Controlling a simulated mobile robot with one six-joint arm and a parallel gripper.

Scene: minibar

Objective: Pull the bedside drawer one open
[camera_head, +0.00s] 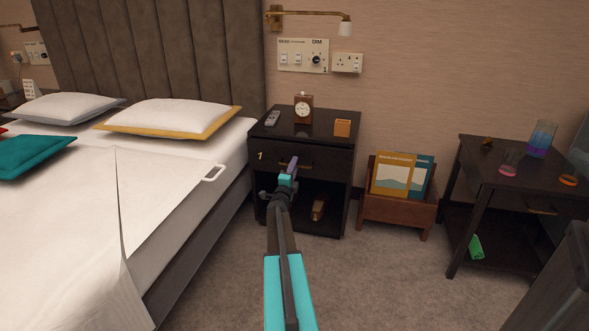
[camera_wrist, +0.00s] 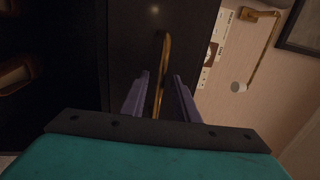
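The dark bedside table (camera_head: 340,125) stands right of the bed. Its drawer (camera_head: 318,160), marked with a "1" at the left, looks shut in the head view. My gripper (camera_head: 292,165) is in front of the drawer and hides its handle there. In the wrist view, the dark drawer front (camera_wrist: 135,40) carries a brass handle (camera_wrist: 164,50). The handle runs between the two purple fingers of my gripper (camera_wrist: 160,95), one on each side. The fingers are apart, with gaps to the handle. I cannot tell how deep the handle sits between them.
A magazine rack (camera_head: 398,212) stands right; carpet (camera_head: 390,275) is clear in front.

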